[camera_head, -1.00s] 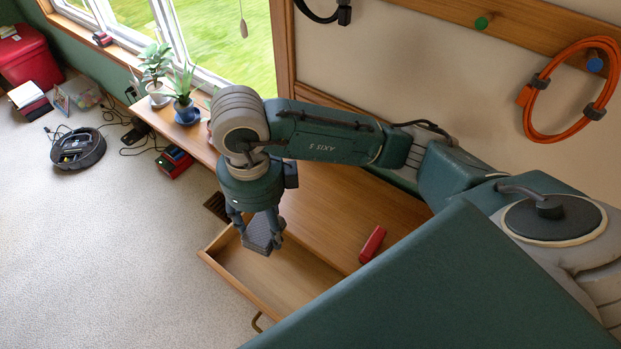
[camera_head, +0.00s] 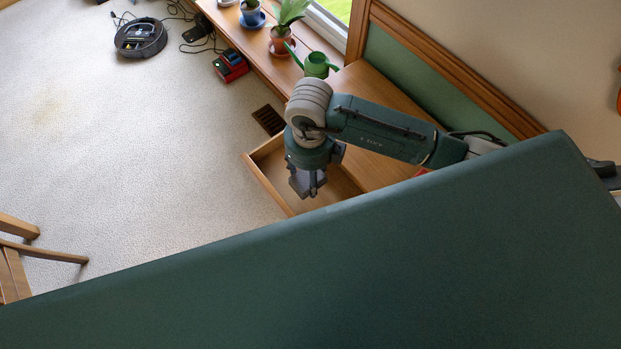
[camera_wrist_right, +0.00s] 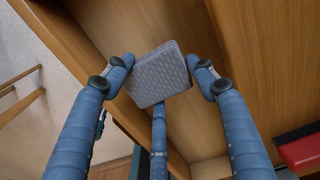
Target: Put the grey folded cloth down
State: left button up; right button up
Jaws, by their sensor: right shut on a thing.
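The grey folded cloth (camera_wrist_right: 158,76) is a small quilted square pad between the fingers of my right gripper (camera_wrist_right: 160,66) in the right wrist view. My right gripper (camera_head: 308,188) is shut on it and points down over the open wooden drawer (camera_head: 268,183). In the head view the cloth (camera_head: 301,183) is small and partly covered by the fingers. I cannot tell whether it touches the drawer's floor. My left gripper is not in view.
A red object (camera_wrist_right: 301,148) lies on the wooden top beside the drawer. A green watering can (camera_head: 316,65) and potted plants stand on the bench behind. A robot vacuum (camera_head: 140,38) is on the carpet. A wooden chair (camera_head: 18,262) stands at lower left. My green body hides the foreground.

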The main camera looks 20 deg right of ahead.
jog(key=shift+f, duration=2.2)
jog(key=shift+f, duration=0.1)
jog(key=o, duration=1)
notch_tip(320, 180, up, 12)
jog(key=shift+r+b, duration=0.15)
jog(key=shift+b, duration=0.35)
